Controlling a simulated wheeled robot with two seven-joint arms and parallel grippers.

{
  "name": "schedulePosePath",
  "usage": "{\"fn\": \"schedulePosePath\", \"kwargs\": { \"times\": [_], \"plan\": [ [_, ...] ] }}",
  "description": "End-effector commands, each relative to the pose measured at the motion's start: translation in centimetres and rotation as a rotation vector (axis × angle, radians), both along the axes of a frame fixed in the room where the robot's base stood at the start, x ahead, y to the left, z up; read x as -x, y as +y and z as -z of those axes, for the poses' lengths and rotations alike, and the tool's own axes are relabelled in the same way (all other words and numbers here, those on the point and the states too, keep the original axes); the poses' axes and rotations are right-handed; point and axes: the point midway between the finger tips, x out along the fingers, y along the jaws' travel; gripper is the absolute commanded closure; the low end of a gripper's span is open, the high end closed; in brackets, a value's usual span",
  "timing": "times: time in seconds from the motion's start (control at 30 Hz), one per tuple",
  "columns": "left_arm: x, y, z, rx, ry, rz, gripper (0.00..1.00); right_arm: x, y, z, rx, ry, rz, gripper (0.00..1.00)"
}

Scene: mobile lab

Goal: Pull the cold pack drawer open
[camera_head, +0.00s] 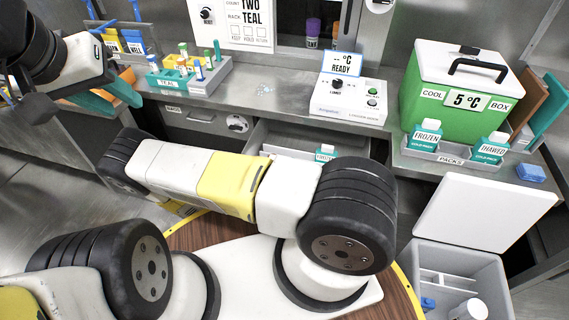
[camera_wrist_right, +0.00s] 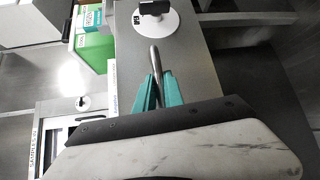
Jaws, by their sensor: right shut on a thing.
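The cold pack drawer (camera_head: 262,134) under the counter stands partly out, and its inside shows in the head view. A white and teal cold pack (camera_head: 325,151) lies in it. My right arm covers the drawer's front and my right gripper in the head view. In the right wrist view my right gripper (camera_wrist_right: 158,92) has its teal fingers shut on a metal bar handle (camera_wrist_right: 155,62).
A green cool box (camera_head: 455,100) and a packs tray (camera_head: 450,155) stand on the counter at right. A READY device (camera_head: 345,100) and a tube rack (camera_head: 205,78) stand on the counter. An open grey bin (camera_head: 425,262) stands at lower right.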

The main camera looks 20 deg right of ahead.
Motion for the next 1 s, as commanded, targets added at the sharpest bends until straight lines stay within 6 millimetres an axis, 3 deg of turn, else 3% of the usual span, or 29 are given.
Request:
{"fn": "schedulePosePath", "kwargs": {
  "times": [0.47,0.5,0.6,1.0],
  "plan": [
    [0.0,0.0,0.0,0.0,0.0,0.0,0.64,0.35,0.31,0.09,-0.003,0.001,-0.001,1.0],
    [0.0,0.0,0.0,0.0,0.0,0.0,0.64,0.35,0.31,0.09,-0.003,0.0,0.0,0.85],
    [0.0,0.0,0.0,0.0,0.0,0.0,0.64,0.35,0.3,0.08,-0.003,0.0,0.001,0.66],
    [0.0,0.0,0.0,0.0,0.0,0.0,0.64,0.42,0.86,-0.06,-0.002,-0.002,-0.001,0.66]
  ]
}}
